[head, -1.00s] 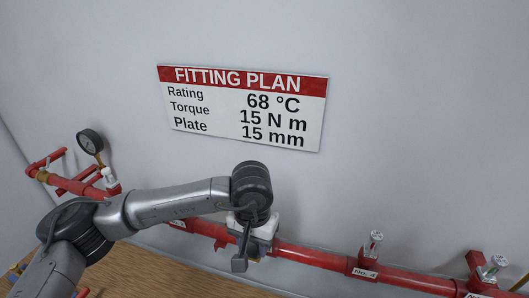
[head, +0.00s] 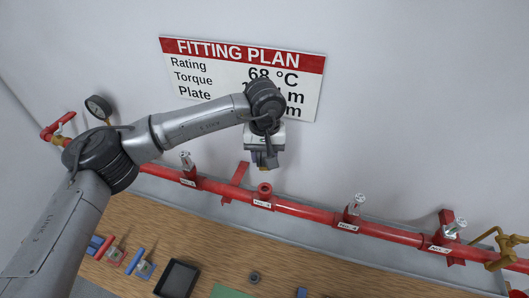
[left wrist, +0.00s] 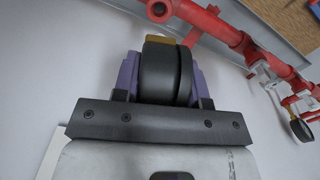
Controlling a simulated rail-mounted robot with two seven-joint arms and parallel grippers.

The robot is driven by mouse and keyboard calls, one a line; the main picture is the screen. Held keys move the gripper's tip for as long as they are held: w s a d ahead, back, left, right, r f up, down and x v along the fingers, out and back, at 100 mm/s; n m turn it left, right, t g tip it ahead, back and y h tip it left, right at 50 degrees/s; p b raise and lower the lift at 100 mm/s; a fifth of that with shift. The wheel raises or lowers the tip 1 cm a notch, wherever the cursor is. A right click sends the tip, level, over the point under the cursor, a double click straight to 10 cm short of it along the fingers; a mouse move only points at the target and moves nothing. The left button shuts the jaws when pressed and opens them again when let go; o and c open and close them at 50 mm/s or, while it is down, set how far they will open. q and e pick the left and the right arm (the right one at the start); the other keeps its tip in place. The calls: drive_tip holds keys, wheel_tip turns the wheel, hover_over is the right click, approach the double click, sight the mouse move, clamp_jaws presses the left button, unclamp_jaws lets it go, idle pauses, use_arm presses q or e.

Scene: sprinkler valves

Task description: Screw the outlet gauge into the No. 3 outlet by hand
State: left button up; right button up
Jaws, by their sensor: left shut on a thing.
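My left gripper (head: 264,160) is shut on the outlet gauge. In the left wrist view the gauge (left wrist: 168,72) is a black round body between purple finger pads, with a brass fitting (left wrist: 160,39) at its far end. In the head view the gripper hides most of it. The open red outlet (head: 265,190) on the pipe stands just below the gripper, apart from the gauge. Its label (head: 262,204) is small but appears to read No. 3. It seems to show in the left wrist view (left wrist: 158,10) too. My right gripper is not in view.
A wall gauge (head: 98,106) is at far left and brass piping (head: 497,245) at right. The wooden bench (head: 210,235) holds a black tray (head: 178,279) and small parts.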

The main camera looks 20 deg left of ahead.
sight(264, 171)
use_arm(q)
drive_tip(key=shift+f+b, duration=0.2)
drive_tip(key=shift+b, duration=0.2)
drive_tip(key=shift+f+b, duration=2.7)
drive_tip(key=shift+f, duration=0.6)
drive_tip(key=shift+b, duration=0.35)
drive_tip(key=shift+f+b, duration=0.45)
drive_tip(key=shift+b, duration=0.05)
drive_tip(key=shift+f+b, duration=0.55)
drive_tip(key=shift+f, duration=0.25)
